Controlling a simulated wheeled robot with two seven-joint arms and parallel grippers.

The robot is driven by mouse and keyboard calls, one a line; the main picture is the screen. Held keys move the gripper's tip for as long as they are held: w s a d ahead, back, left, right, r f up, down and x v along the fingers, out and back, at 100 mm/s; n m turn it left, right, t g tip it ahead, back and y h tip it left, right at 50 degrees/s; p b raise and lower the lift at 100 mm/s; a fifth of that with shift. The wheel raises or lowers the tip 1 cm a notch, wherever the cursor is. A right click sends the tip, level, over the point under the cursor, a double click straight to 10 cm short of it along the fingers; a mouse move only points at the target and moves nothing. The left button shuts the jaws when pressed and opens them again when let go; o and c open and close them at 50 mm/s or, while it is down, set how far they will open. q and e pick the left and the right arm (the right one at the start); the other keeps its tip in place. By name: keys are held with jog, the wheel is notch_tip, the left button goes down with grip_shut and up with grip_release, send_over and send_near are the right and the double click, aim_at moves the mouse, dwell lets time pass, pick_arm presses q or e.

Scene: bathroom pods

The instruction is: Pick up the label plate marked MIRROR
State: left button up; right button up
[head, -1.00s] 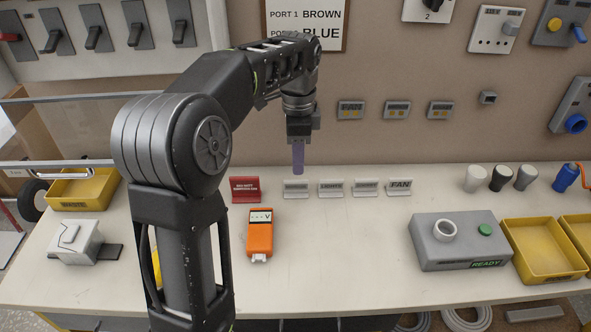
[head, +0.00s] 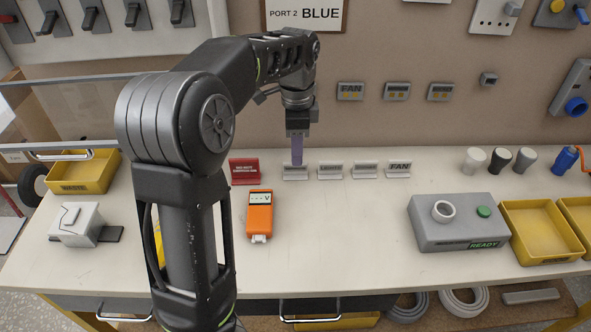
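Several pale label plates stand in a row on the bench. The leftmost plate (head: 295,173) has lettering too small and too covered to read. To its right stand a second plate (head: 330,170) and a third plate (head: 366,170), both blurred, then one marked FAN (head: 399,169). I cannot confirm which is marked MIRROR. My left gripper (head: 297,160) points straight down with purple fingers, its tips at the top of the leftmost plate and overlapping it in view. The fingers are seen edge-on, so their gap does not show. My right gripper is out of view.
A red sign (head: 244,171) stands left of the plates, with an orange meter (head: 259,216) in front. A grey box marked READY (head: 455,224) and a yellow tray (head: 541,233) are at right. A yellow WASTE bin (head: 84,174) is at left. The front middle is clear.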

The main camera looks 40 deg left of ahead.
aim_at(295, 169)
pick_arm(q)
notch_tip(295, 169, down, 5)
jog(key=shift+s+r, duration=0.1)
jog(key=shift+s, duration=0.05)
jog(key=shift+c, duration=0.2)
dwell(0.4)
grip_shut()
dwell(0.4)
